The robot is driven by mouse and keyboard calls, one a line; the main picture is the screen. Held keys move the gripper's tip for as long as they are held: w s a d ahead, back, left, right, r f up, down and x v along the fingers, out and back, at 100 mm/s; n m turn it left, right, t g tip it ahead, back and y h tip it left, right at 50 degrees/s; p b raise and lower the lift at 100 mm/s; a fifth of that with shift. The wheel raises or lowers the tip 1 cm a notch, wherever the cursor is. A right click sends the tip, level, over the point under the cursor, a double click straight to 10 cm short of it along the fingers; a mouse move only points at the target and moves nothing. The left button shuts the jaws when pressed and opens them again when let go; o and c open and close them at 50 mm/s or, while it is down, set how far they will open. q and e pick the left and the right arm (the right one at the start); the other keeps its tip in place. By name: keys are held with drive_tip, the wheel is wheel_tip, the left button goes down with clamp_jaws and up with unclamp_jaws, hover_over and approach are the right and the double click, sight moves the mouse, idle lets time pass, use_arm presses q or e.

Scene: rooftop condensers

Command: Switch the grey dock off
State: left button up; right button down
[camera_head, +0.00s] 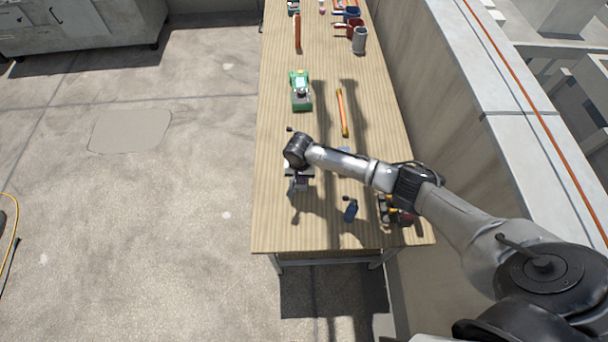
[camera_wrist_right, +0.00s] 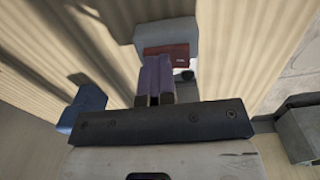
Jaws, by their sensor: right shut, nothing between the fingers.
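The grey dock (camera_wrist_right: 166,30) shows in the right wrist view as a grey block with a dark red part (camera_wrist_right: 166,52) on its near side. A small dark round piece sits at its lower right. My right gripper (camera_wrist_right: 153,62) is shut and empty, its fingertips at the red part. I cannot tell whether they touch it. In the head view my right gripper (camera_head: 299,186) points down over the near left part of the table, and my wrist hides most of the dock. My left gripper is not in view.
The wooden table (camera_head: 275,225) also holds a green device (camera_head: 300,92), an orange-handled tool (camera_head: 342,112), a blue bottle (camera_head: 350,211) and, at the far end, a grey cup (camera_head: 359,41). A concrete wall (camera_head: 425,90) runs along the right side. Open floor lies left.

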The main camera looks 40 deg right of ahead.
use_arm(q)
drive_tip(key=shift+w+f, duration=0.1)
use_arm(e)
drive_tip(key=shift+a+f, duration=0.25)
drive_tip(key=shift+f, duration=0.1)
drive_tip(key=shift+w+a+r, duration=0.1)
drive_tip(key=shift+w+a, duration=0.15)
drive_tip(key=shift+r+p, duration=0.4)
drive_tip(key=shift+p, duration=0.1)
drive_tip(key=r+p, duration=0.4)
drive_tip(key=p, duration=0.1)
drive_tip(key=shift+d+r, duration=0.15)
drive_tip(key=shift+d, duration=0.1)
use_arm(q)
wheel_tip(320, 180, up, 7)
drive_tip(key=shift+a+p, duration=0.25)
drive_tip(key=shift+p, duration=0.2)
use_arm(e)
wheel_tip(320, 180, up, 9)
drive_tip(key=shift+d+r, duration=0.2)
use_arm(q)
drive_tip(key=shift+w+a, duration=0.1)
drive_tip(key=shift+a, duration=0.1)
